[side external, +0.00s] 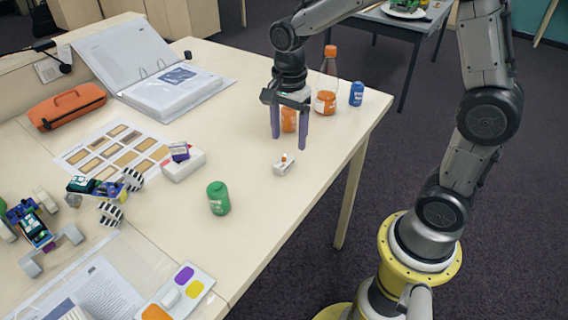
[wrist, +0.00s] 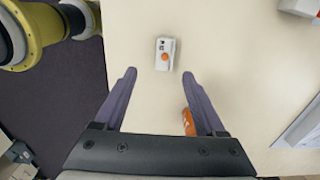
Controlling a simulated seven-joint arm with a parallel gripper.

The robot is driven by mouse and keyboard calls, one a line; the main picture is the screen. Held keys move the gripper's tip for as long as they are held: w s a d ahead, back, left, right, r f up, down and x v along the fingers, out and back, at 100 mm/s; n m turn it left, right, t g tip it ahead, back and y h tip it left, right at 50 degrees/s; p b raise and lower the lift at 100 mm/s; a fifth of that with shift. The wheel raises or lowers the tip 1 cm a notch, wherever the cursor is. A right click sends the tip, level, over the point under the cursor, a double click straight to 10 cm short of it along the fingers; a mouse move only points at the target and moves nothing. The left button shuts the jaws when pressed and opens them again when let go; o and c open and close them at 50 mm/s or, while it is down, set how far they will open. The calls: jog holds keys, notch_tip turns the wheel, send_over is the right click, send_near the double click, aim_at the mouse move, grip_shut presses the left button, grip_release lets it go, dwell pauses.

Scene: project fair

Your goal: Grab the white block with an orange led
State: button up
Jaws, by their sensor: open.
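The white block with an orange LED (side external: 283,167) lies on the table near its right edge in the side view. In the wrist view, the white block (wrist: 164,54) lies beyond the fingertips, between their lines, with its orange LED toward me. My gripper (side external: 289,143) is open and empty, pointing down above the table. The block is apart from it, a little below and nearer the camera in the side view. The open fingers also show in the wrist view (wrist: 160,72).
An orange container (side external: 289,120) stands just behind my fingers. An orange-capped flask (side external: 327,85) and a blue bottle (side external: 356,94) stand behind to the right. A green bottle (side external: 218,198) and a white box (side external: 183,164) stand left. The table around the block is clear.

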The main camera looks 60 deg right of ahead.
aim_at(286, 159)
jog(key=shift+w+f, duration=0.2)
jog(key=shift+f, duration=1.55)
jog(key=shift+w+f, duration=0.15)
jog(key=shift+f, duration=1.55)
grip_shut()
